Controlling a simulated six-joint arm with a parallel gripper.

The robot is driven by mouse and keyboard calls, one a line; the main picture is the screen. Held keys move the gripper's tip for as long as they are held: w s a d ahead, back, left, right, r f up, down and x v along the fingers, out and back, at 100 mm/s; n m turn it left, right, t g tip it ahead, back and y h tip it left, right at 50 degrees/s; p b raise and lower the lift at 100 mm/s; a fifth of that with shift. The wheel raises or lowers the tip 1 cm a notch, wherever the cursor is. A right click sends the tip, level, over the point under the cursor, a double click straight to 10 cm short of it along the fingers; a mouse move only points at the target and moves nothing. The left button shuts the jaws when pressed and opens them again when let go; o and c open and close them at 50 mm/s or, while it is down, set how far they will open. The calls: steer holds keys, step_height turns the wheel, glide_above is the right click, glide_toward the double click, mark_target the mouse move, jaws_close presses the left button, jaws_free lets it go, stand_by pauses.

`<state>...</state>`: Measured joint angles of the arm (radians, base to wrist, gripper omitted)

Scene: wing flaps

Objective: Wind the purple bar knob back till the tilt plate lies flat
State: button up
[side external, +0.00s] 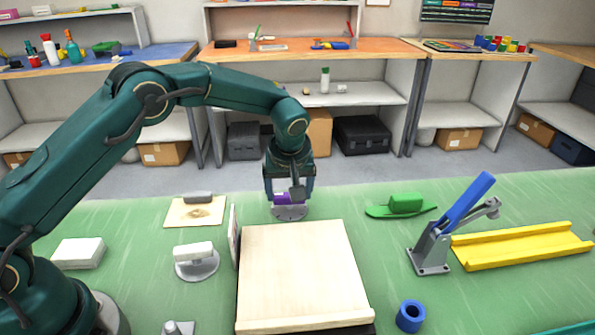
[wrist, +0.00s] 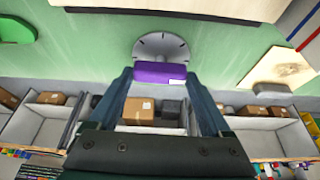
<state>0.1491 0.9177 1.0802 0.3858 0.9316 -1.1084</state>
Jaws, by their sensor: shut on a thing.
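The purple bar knob (side external: 282,199) sits on a round grey dial (side external: 289,213) with dark marks, behind the tilt plate. In the wrist view the purple bar (wrist: 160,72) lies crosswise between my fingers, with the dial (wrist: 161,46) beyond it. My gripper (side external: 289,190) points down and is shut on the bar, hiding part of it. The tilt plate (side external: 300,270) is a pale wooden board over a dark base. Its exact tilt is hard to tell. An upright white panel (side external: 234,236) stands along its left side. The plate's edge also shows in the wrist view (wrist: 225,8).
A white bar knob on a grey disc (side external: 197,270) and a tan board with a grey handle (side external: 195,213) are left of the plate. A green block tool (side external: 404,205), blue-handled clamp (side external: 466,207), yellow channel (side external: 522,246) and blue ring (side external: 410,317) are right.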

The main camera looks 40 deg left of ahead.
steer(key=o, duration=1.2)
steer(key=shift+c, duration=0.2)
steer(key=shift+v, duration=2.65)
steer(key=shift+w, duration=0.1)
